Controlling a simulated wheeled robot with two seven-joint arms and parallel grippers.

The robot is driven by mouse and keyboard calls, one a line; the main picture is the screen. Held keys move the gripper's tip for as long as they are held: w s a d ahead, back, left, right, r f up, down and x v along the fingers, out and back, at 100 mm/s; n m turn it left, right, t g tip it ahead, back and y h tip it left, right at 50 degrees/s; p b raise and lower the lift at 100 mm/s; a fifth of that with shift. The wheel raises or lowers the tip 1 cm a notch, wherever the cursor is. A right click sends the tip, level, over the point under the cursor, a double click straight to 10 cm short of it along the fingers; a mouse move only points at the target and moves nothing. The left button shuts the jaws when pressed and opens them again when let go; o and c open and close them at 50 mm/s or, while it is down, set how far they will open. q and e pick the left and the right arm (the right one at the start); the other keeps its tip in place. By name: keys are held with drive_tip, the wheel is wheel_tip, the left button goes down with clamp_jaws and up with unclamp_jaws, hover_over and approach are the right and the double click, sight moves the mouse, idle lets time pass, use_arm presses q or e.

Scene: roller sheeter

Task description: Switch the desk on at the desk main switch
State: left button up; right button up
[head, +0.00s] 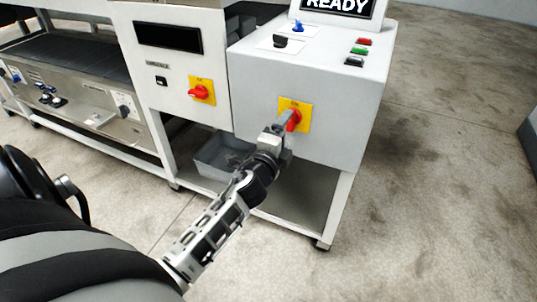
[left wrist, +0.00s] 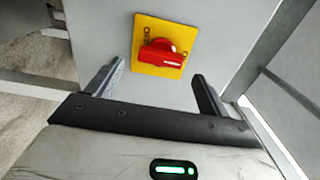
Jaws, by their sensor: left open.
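The desk main switch (head: 294,117) is a red rotary knob on a yellow plate, on the front of the white desk (head: 300,84) at the right. It also shows in the left wrist view as a red knob (left wrist: 162,58) on its yellow plate (left wrist: 147,24), the handle lying nearly level across the picture. My left gripper (head: 283,126) is right in front of the switch in the head view and partly covers it. In the left wrist view my left gripper (left wrist: 157,73) is open, its fingers either side below the knob, with no visible contact. My right gripper is not in view.
A second red switch (head: 200,92) on a yellow plate sits on the cabinet to the left. The desk top carries a READY display (head: 338,5), a blue knob (head: 298,26), a black knob (head: 281,42) and coloured buttons (head: 360,51). A grey bin (head: 212,160) stands underneath.

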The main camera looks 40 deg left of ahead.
use_arm(q)
drive_tip(key=v, duration=1.1)
drive_tip(key=shift+s, duration=0.35)
drive_tip(key=shift+d, duration=0.15)
